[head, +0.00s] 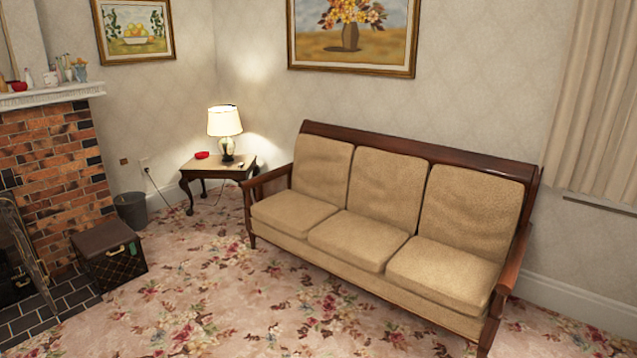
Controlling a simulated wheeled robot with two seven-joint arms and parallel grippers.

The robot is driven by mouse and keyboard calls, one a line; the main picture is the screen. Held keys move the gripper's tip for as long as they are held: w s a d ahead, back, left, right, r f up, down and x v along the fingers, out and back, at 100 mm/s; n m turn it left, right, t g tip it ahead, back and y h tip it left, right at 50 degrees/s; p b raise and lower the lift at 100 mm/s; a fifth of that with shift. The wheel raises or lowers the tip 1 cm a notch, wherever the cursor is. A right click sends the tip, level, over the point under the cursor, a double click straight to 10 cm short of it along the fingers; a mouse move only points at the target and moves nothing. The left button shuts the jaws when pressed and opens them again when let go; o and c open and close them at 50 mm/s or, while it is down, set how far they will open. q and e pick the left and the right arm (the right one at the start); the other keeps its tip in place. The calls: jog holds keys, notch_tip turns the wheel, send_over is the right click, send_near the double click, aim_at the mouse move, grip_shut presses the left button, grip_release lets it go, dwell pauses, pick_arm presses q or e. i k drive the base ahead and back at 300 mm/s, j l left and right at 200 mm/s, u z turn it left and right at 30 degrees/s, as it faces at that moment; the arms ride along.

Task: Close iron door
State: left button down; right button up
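The brick fireplace (50,160) stands at the left edge of the head view, cut off by the frame. A curved metal piece with an arched top (20,245) shows at the far left in front of its dark opening. It may be part of the iron door or a fire screen; I cannot tell which, nor whether it is open or shut. Neither of my grippers is in view.
A dark box (115,268) sits on the floor beside the tiled hearth (65,299). Behind it are a grey bin (131,210) and a side table (190,172) with a lamp (225,128). A beige sofa (365,245) stands along the wall. The flowered carpet (200,300) in front is clear.

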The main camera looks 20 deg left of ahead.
aim_at(30, 254)
jog(key=i+j+u, duration=0.2)
jog(key=i+u, duration=0.7)
jog(key=i, duration=0.2)
jog(key=i+l+u, duration=0.4)
jog(key=i, duration=0.15)
jog(key=i+j+u, duration=0.2)
jog(key=i+u, duration=0.7)
jog(key=i+l+u, duration=0.2)
jog(key=i+u, duration=0.45)
jog(key=i, duration=0.25)
jog(key=l, duration=0.05)
